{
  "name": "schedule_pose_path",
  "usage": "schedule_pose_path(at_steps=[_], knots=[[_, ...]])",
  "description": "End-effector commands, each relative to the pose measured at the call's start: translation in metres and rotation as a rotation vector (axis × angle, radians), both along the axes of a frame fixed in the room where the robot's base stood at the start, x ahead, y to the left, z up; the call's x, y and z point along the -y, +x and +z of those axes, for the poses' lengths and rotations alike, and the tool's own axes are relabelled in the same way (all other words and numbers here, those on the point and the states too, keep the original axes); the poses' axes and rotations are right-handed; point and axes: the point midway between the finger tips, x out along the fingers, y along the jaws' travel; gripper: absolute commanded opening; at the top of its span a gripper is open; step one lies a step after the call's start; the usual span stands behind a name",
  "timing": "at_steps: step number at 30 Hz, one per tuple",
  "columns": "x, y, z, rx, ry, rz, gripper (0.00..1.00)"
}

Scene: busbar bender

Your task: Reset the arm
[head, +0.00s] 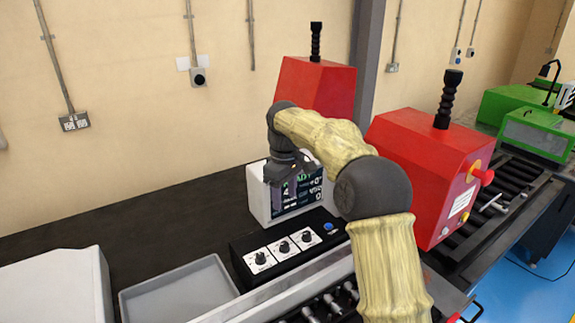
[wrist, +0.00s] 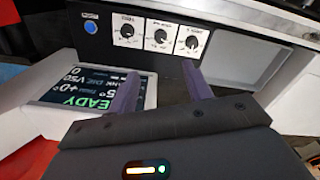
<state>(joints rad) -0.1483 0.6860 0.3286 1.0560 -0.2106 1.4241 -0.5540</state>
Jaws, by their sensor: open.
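My arm reaches up and bends over to the left in the head view, covered in a yellowish sleeve with dark joints. My gripper (head: 289,188) hangs in front of a white display box (head: 258,204), hiding part of its screen. In the wrist view my gripper (wrist: 160,85) shows two purple fingers spread apart with nothing between them. The display's screen (wrist: 88,88) is lit, with green text that reads as READY. A black control panel (head: 240,246) with three knobs and a blue button (head: 328,227) lies in front of the display; it also shows in the wrist view (wrist: 215,58).
Two red machine housings (head: 318,88) (head: 420,150) with black posts stand behind and right of my arm. An empty grey tray (head: 180,290) and a white box (head: 60,285) are at front left. Green equipment (head: 535,135) is at far right. The dark bench top at left is clear.

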Motion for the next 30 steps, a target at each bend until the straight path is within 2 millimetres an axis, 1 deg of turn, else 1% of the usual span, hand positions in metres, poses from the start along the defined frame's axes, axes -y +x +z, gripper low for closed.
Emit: schedule_pose_path(at_steps=[5, 11, 14, 17, 23, 29, 30], knots=[[0.015, -0.016, -0.008, 0.022, -0.006, -0.071, 0.5], [0.045, -0.046, -0.027, 0.06, -0.001, -0.211, 0.5], [0.062, -0.064, -0.036, 0.078, 0.007, -0.29, 0.5], [0.079, -0.085, -0.046, 0.096, 0.015, -0.372, 0.5], [0.115, -0.134, -0.067, 0.131, 0.039, -0.551, 0.5], [0.147, -0.192, -0.089, 0.165, 0.071, -0.743, 0.5], [0.153, -0.205, -0.093, 0.172, 0.078, -0.781, 0.5]])
